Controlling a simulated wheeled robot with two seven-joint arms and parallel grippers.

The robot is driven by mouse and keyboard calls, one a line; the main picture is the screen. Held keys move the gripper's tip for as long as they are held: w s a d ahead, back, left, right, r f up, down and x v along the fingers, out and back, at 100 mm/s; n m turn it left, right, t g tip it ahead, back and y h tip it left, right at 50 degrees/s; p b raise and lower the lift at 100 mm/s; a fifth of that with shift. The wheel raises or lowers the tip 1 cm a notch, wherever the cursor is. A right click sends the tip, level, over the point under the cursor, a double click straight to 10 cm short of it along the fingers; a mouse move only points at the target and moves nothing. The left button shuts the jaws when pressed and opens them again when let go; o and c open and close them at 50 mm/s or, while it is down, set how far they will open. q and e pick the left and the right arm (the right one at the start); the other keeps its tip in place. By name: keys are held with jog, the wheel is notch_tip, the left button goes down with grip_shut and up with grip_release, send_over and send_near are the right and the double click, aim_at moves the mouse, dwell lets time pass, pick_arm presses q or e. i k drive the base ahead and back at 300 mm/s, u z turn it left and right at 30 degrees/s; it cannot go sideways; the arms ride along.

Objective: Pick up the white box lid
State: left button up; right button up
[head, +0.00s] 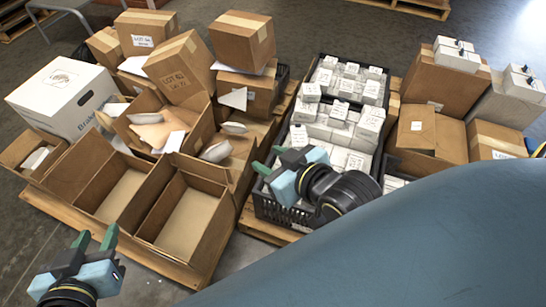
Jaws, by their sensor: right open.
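A white box (88,108) with dark lettering and a hand slot stands at the left of the left pallet. My right gripper (268,160) is open and empty over the near left part of a black crate (268,207), far right of the white box.
Open empty cartons (190,215) fill the front of the left wooden pallet (150,252). Closed brown cartons (180,68) are stacked behind, some tilted. Small white boxes (325,125) fill the black crates. More cartons (445,80) stand at right. Grey floor is clear at lower left.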

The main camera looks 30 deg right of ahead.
aim_at(298, 132)
jog(key=z, duration=1.05)
